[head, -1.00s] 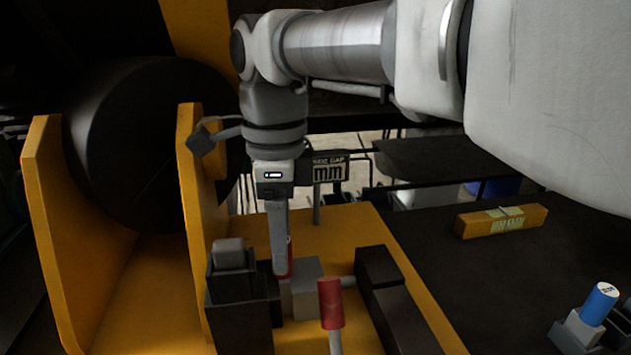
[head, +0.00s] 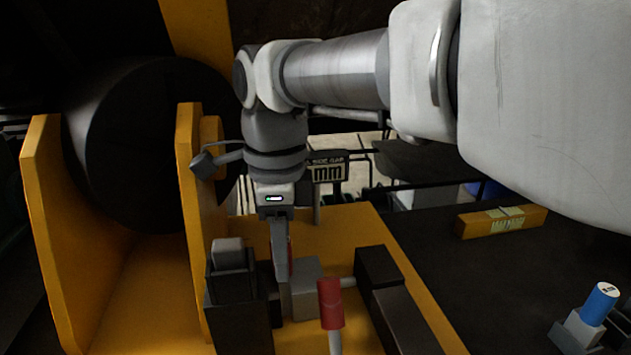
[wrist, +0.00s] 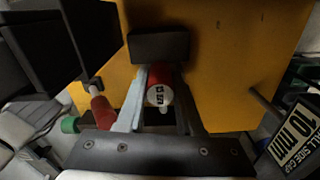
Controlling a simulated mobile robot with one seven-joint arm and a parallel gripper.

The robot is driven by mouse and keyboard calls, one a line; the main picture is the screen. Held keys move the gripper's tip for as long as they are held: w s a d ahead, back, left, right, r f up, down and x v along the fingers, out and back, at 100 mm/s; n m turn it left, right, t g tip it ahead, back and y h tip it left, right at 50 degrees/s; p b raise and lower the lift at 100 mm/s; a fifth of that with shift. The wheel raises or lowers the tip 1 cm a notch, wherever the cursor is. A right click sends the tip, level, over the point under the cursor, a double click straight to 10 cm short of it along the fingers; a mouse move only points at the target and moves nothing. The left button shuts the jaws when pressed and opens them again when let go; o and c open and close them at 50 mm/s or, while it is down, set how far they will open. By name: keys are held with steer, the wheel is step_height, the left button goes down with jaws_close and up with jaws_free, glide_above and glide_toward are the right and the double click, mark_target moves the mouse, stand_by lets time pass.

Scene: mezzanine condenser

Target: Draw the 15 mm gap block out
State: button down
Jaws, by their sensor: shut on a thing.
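My gripper (head: 281,276) points down over the yellow frame. Its fingers are shut on the red handle of the gap block, a round grip with a white labelled end (wrist: 160,95) that sits between both fingers in the wrist view. The label is too small to read surely. In the head view only a thin red strip of the handle shows beside the finger. A pale grey block (head: 305,292) sits below, between dark blocks on the frame; I cannot tell how deep the gap block sits.
A red-handled lever (head: 330,303) stands just in front right of my gripper. Dark blocks flank it left (head: 238,290) and right (head: 385,285). A blue-capped grey block (head: 600,303) and a yellow bar (head: 500,222) lie right. A sign (head: 328,170) stands behind.

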steer(key=shift+r, duration=0.2)
steer(key=shift+r+p, duration=3.4)
steer(key=shift+r, duration=0.2)
steer(key=shift+r, duration=0.1)
